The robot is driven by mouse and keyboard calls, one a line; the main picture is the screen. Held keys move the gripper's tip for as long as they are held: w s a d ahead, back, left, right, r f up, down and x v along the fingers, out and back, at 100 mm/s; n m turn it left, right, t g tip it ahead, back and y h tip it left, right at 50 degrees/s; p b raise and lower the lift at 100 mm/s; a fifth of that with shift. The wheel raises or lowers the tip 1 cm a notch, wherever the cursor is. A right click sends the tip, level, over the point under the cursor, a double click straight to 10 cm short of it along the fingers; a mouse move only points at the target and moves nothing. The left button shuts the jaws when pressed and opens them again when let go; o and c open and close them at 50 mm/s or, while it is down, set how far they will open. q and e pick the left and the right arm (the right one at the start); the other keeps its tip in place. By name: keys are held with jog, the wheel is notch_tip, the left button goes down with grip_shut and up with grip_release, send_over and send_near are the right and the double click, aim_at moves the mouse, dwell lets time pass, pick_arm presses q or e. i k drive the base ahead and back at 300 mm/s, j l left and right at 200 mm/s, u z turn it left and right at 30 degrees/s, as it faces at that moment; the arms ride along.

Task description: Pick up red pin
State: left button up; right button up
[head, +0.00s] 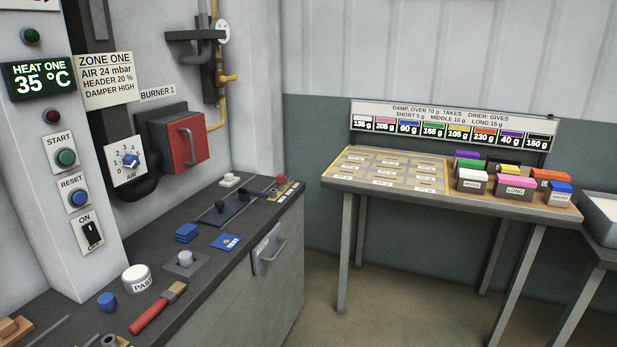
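A small red piece (281,179), which may be the red pin, is at the far right end of the dark workbench (262,215), beside a small labelled block. It is too small to make out its shape. Neither of my grippers is in view.
The bench also holds a paste pot (136,279), a red-handled brush (153,312), blue pads (186,233) and a blue test card (226,242). A burner box with a red door (187,140) hangs above. A table (452,200) with coloured blocks stands right, with open floor (375,300) between.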

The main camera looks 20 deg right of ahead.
aim_at(280, 179)
jog(key=i+l+z, duration=0.1)
jog(key=i+l, duration=0.15)
jog(key=i, duration=0.3)
jog(key=i+l+z, duration=0.1)
jog(key=i, duration=0.4)
jog(key=i+l+z, duration=0.1)
jog(key=i+l, duration=0.2)
jog(key=i, duration=0.25)
